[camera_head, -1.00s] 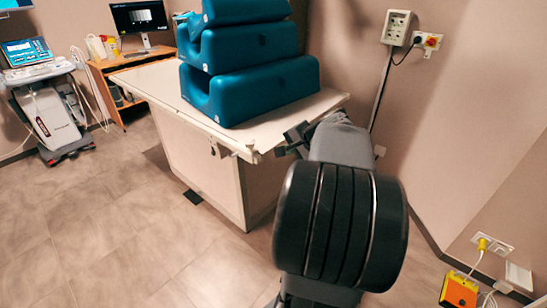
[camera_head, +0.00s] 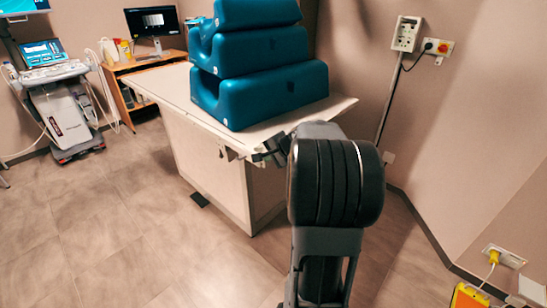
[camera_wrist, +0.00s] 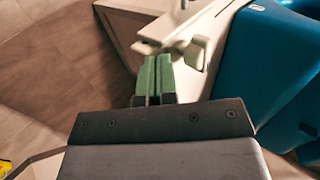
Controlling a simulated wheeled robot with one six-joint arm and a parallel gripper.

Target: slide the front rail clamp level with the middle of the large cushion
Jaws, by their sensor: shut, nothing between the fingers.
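The large cushion (camera_head: 270,95) is the blue bottom block of a stack on the pale table (camera_head: 185,95). Its blue side fills the right of the wrist view (camera_wrist: 255,60). A small clamp (camera_head: 222,151) sits on the table's long front edge, near the close corner. In the wrist view, pale rail fittings (camera_wrist: 193,52) lie just beyond my fingers; which part is the clamp is unclear. My gripper (camera_head: 262,155) is at the table's near corner. Its green fingers (camera_wrist: 154,58) are shut together and empty, apart from the clamp in the head view.
Two smaller blue cushions (camera_head: 255,50) lie on top. A desk with a monitor (camera_head: 152,22) and an ultrasound cart (camera_head: 60,110) stand at the left.

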